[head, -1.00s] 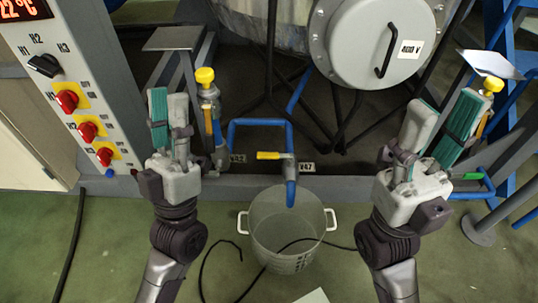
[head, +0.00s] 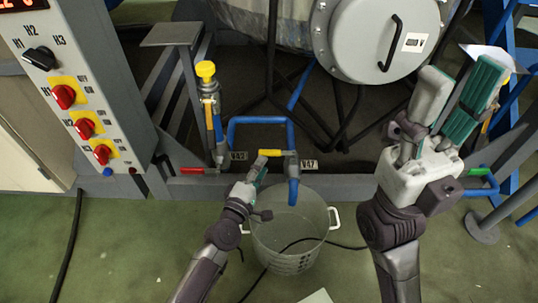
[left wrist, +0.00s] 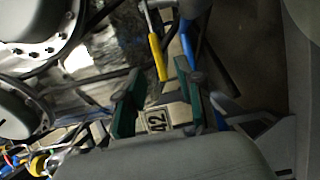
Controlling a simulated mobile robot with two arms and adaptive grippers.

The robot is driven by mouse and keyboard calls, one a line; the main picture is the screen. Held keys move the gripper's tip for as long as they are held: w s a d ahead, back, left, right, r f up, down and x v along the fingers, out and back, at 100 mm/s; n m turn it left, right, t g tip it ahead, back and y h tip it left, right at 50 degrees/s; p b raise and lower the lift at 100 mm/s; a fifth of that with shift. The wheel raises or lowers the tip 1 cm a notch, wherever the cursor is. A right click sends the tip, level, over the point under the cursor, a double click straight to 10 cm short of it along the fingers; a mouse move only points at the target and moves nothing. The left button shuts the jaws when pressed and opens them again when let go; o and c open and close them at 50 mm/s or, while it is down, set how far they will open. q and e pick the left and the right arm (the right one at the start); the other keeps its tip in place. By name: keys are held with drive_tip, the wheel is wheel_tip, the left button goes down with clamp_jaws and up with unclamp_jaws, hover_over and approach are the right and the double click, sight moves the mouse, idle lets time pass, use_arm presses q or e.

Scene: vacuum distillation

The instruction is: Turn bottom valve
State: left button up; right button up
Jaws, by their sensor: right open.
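The lever also shows in the left wrist view (left wrist: 157,58), ahead of and roughly between the fingertips. My left gripper (head: 259,173) is just below the lever in the head view. Its green-padded fingers (left wrist: 160,97) are apart with nothing between them; I cannot tell whether they touch the lever. My right gripper (head: 463,72) is open and empty, raised at the right.
A pot (head: 290,235) stands on the green floor under the blue outlet. A red-handled valve (head: 192,170) is left of the lever, and a yellow-knobbed valve (head: 205,71) stands upright. A control panel (head: 85,95) is at the left. Open floor lies in front.

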sight(269, 151)
use_arm(q)
drive_tip(key=b+x, duration=0.1)
drive_tip(key=x, duration=0.5)
drive_tip(key=shift+w, duration=0.1)
clamp_jaws()
